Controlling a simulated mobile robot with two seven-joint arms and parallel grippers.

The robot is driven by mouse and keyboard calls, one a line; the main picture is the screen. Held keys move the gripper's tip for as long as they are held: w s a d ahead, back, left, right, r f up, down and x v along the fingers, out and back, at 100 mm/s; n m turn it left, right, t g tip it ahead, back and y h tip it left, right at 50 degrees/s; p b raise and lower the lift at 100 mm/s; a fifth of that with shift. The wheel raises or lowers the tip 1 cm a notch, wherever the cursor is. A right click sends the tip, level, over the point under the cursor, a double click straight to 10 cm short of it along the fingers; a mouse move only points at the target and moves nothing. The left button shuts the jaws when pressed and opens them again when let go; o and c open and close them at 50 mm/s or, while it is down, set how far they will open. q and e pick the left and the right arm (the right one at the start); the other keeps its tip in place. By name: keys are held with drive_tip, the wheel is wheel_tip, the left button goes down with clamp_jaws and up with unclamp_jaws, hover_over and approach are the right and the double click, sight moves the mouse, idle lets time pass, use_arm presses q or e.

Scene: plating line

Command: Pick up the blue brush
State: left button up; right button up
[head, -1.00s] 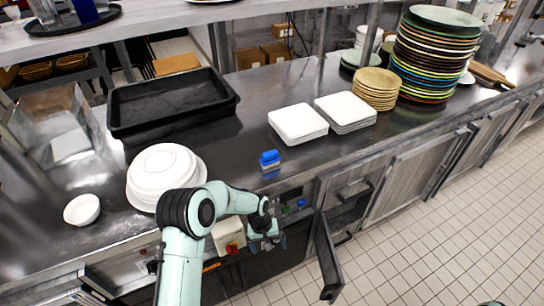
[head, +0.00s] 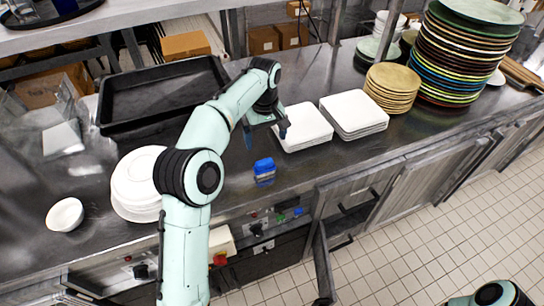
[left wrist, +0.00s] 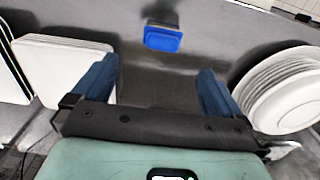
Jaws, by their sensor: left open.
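The blue brush (head: 264,167) sits on the steel counter near its front edge. It has a blue top and a paler lower part. In the left wrist view the brush (left wrist: 162,40) lies beyond my fingertips, roughly midway between them, not touching either. My left gripper (head: 266,134) is open and empty above the counter, behind the brush and beside the white square plates. Its two blue fingers (left wrist: 157,82) are wide apart in the left wrist view. My right gripper is not in view; only a piece of my arm shows at the bottom right.
White square plate stacks (head: 354,113) stand right of the brush. Round white plates (head: 138,180) and a small bowl (head: 65,214) are at left. A black tray (head: 150,127) lies behind. Cream plates (head: 391,90) stand further right. A cupboard door (head: 322,265) hangs open below.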

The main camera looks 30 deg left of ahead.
sight(264, 161)
use_arm(q)
drive_tip(key=f, duration=0.2)
drive_tip(key=f+b, duration=0.1)
drive_tip(key=f, duration=0.1)
drive_tip(key=s+f, duration=0.1)
drive_tip(key=f, duration=0.2)
drive_tip(key=shift+f+b, duration=0.1)
drive_tip(key=shift+b, duration=0.25)
drive_tip(key=shift+w+a+f, duration=0.1)
drive_tip(key=shift+w+f, duration=0.15)
drive_tip(key=shift+f, duration=0.5)
drive_tip(key=f, duration=0.4)
drive_tip(key=shift+w+a+f+b, duration=0.15)
drive_tip(key=shift+a+f+b, duration=0.15)
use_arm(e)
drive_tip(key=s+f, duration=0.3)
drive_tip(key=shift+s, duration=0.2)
use_arm(q)
drive_tip(key=shift+c, duration=0.3)
drive_tip(key=c, duration=0.9)
